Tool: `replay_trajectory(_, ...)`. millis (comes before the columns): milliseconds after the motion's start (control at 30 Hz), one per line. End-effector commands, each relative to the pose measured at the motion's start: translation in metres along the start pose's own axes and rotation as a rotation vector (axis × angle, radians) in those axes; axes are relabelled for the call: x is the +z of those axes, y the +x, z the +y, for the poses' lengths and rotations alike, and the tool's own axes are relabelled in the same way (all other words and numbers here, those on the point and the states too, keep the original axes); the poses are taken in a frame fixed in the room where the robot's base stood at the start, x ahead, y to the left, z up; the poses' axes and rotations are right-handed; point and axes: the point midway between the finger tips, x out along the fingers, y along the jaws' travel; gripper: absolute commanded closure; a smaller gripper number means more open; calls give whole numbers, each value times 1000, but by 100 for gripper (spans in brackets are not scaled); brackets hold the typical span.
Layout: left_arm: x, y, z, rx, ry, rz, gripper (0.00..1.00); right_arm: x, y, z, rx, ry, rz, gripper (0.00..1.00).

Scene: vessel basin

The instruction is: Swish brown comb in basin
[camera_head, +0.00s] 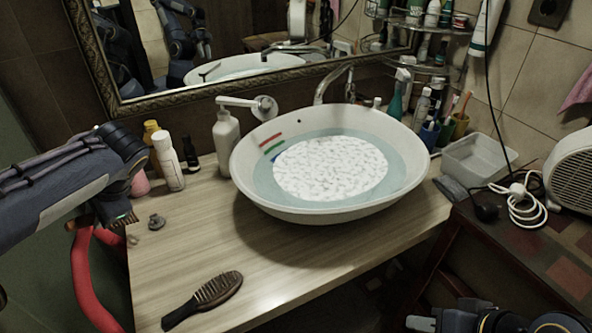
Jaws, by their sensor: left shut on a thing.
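The white oval basin (330,213) stands on the wooden counter and holds water with a white, foam-like patch. My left gripper (122,217) is at the counter's left edge, left of the basin and apart from it. A dark brown brush with a toothed or bristled head (217,290) lies on the counter at the front left. My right gripper (422,323) shows partly at the bottom edge; its jaw opening is unclear.
Cups and a clear tub (478,158) are right. The front counter is mostly clear.

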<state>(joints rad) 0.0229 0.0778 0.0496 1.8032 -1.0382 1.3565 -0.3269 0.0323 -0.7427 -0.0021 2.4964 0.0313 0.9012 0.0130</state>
Motion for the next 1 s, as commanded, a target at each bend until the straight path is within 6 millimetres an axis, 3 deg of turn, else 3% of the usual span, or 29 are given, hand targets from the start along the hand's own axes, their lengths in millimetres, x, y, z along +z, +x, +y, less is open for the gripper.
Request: replay_trajectory(1000, -7, -4, 2, 0, 0, 0, 100, -2, -3, -1, 0, 0, 0, 64)
